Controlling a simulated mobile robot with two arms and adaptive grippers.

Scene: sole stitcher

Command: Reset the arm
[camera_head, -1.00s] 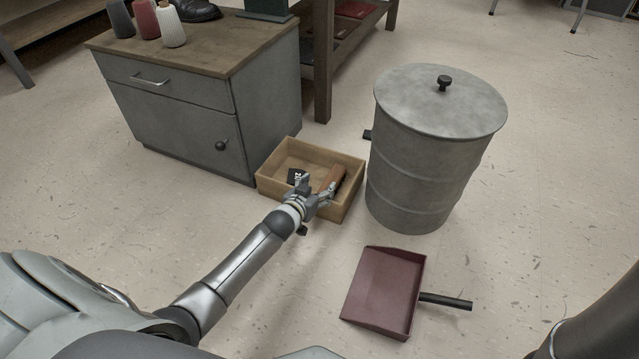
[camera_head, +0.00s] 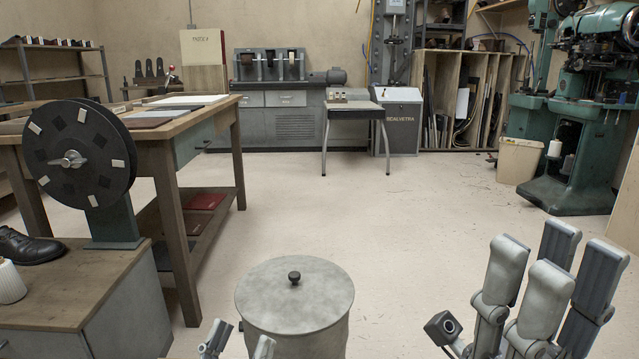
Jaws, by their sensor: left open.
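My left gripper (camera_head: 238,344) shows only as two grey fingertips at the bottom edge, in front of the bin. The tips are apart with nothing seen between them; the rest of this arm is below the frame. My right gripper (camera_head: 545,292) is large and close at the lower right, its grey finger segments pointing up. I cannot tell how far its fingers are spread, and I see no object in it.
A lidded grey bin (camera_head: 296,298) stands at the bottom centre. A cabinet (camera_head: 120,318) and a wooden workbench (camera_head: 165,150) are on the left. Green machines (camera_head: 575,135) stand at the right. The middle floor (camera_head: 375,205) is clear.

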